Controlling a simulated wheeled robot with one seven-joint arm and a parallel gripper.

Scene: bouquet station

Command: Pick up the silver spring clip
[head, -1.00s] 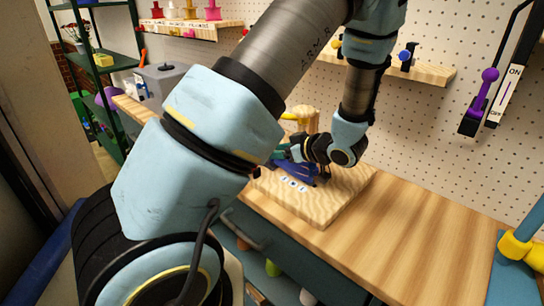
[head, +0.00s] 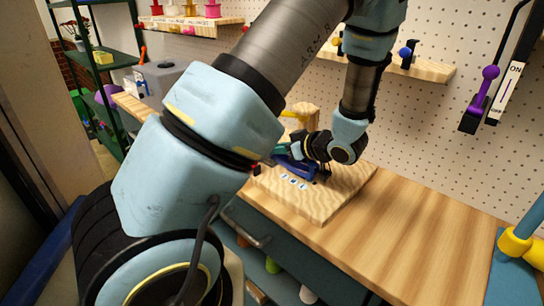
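I cannot make out a silver spring clip in the head view. My gripper (head: 284,153) is at the end of my bent arm, low over a light wooden board (head: 330,204) on the bench. My own upper arm link covers part of this spot, and the fingertips are too small and hidden to read. A dark blue object (head: 292,168) lies at the board's left part, just under my gripper. I cannot tell whether they touch.
A wooden block (head: 304,115) stands behind my gripper. The wooden bench top (head: 400,235) is clear to the right, up to a blue stand with a yellow collar (head: 516,244). A pegboard wall (head: 440,130) with a small shelf (head: 425,72) rises behind. A grey box (head: 160,77) stands at the back left.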

